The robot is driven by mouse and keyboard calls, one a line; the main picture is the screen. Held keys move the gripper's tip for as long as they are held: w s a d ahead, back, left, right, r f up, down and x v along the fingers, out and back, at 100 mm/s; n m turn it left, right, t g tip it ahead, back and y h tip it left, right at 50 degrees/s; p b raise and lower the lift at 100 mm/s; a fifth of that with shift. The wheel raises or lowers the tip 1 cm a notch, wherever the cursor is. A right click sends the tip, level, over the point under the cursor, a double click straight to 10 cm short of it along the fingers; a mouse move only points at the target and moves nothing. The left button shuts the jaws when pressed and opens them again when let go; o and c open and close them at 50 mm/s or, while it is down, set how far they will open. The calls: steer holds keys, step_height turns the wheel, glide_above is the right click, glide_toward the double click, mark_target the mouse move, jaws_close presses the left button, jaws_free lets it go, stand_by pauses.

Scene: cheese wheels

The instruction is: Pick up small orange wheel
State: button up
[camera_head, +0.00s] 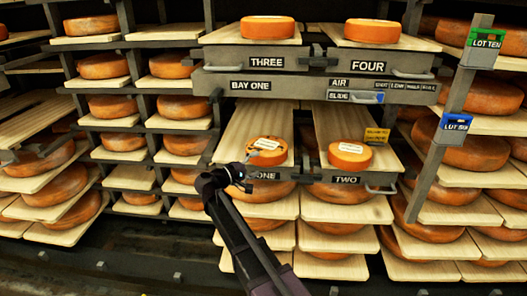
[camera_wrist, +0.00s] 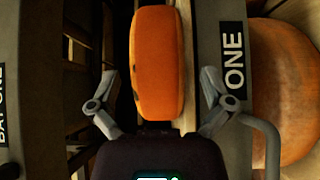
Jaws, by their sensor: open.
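A small orange wheel (camera_head: 267,155) with a pale label on top rests at the front of the wooden board marked ONE (camera_head: 262,118). My gripper (camera_head: 253,168) is at the front of this board, right by the wheel. In the wrist view the orange wheel (camera_wrist: 158,60) shows its plain curved side between and ahead of the two spread fingers of my gripper (camera_wrist: 157,88). The fingers are open, with gaps on both sides of the wheel. A second small wheel (camera_head: 349,155) with a label rests on the board marked TWO (camera_head: 338,120).
Grey rails frame the boards; the ONE plate (camera_wrist: 234,58) and a grey handle (camera_wrist: 268,140) lie close to the right finger. Above, wheels sit on boards THREE (camera_head: 267,28) and FOUR (camera_head: 373,31). Side racks hold many larger wheels. A blue-tagged post (camera_head: 453,128) stands at right.

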mark_target(267, 152)
steer(key=shift+x, duration=2.25)
steer(key=shift+r, duration=0.1)
steer(key=c, duration=1.2)
steer(key=shift+o, duration=0.2)
steer(key=shift+r+p, duration=0.25)
steer(key=shift+p, duration=0.15)
steer(key=shift+r+p, duration=1.55)
steer(key=shift+r, duration=0.05)
steer(key=s+a+r+p, duration=0.1)
steer(key=s, duration=1.5)
steer(key=shift+a+r, duration=0.2)
steer(key=shift+a, duration=0.15)
steer(key=shift+w, duration=0.1)
steer(key=shift+r+p, duration=0.15)
steer(key=shift+p, duration=0.2)
